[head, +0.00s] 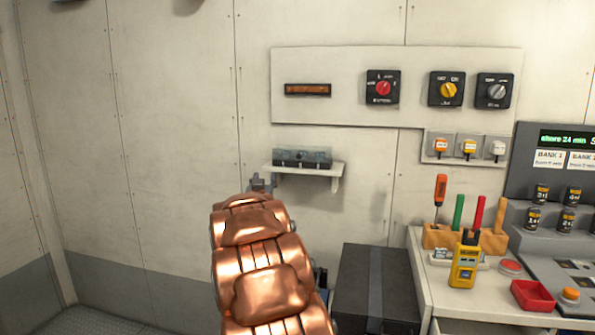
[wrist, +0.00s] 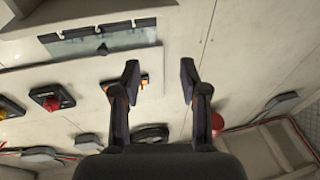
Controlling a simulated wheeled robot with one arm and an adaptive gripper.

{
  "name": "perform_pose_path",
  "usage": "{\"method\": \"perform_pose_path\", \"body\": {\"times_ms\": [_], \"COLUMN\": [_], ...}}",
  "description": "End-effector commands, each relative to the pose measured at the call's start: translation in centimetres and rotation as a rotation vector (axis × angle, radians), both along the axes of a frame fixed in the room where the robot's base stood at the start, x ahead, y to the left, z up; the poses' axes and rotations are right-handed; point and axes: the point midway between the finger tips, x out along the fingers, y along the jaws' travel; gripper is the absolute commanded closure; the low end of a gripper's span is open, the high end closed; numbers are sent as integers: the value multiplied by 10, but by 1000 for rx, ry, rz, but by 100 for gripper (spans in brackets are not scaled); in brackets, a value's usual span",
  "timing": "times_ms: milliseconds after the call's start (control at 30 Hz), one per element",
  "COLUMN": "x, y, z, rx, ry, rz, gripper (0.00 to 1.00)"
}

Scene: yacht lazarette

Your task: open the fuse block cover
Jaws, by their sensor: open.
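The fuse block (head: 290,163) is a dark unit under a clear, bluish cover (head: 316,155) on a small white wall shelf. The cover appears to lie down over the block. In the wrist view, which is turned about upside down, the clear cover (wrist: 115,41) shows at upper left with dark pieces along its edge. My gripper (wrist: 160,82) is open and empty, with its two dark fingers apart. It is beside the block and not touching it in that view. In the head view my gripper is mostly hidden behind my copper arm; only a grey part shows left of the shelf.
The shelf (head: 338,172) sticks out from the wall. Above it is a panel with an orange bar (head: 308,89) and rotary switches (head: 383,87). A dark box (head: 375,285) and a cluttered workbench (head: 440,270) stand at right. The wall at left is clear.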

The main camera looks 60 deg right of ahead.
Motion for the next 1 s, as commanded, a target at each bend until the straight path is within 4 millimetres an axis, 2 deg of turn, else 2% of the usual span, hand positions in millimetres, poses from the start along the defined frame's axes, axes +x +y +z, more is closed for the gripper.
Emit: {"method": "perform_pose_path", "body": {"times_ms": [33, 100, 200, 333, 567, 1000], "x": [-12, -28, -46, -56, -53, -38], "y": [-20, -39, -56, -67, -80, -117], "z": [-6, -1, 4, 8, 16, 33], "rx": [-42, -97, -154, -188, -194, -194], "ry": [-24, -58, -90, -108, -112, -113], "rz": [-47, -103, -159, -194, -199, -196], "gripper": [56, 56, 56, 56, 56, 56]}}
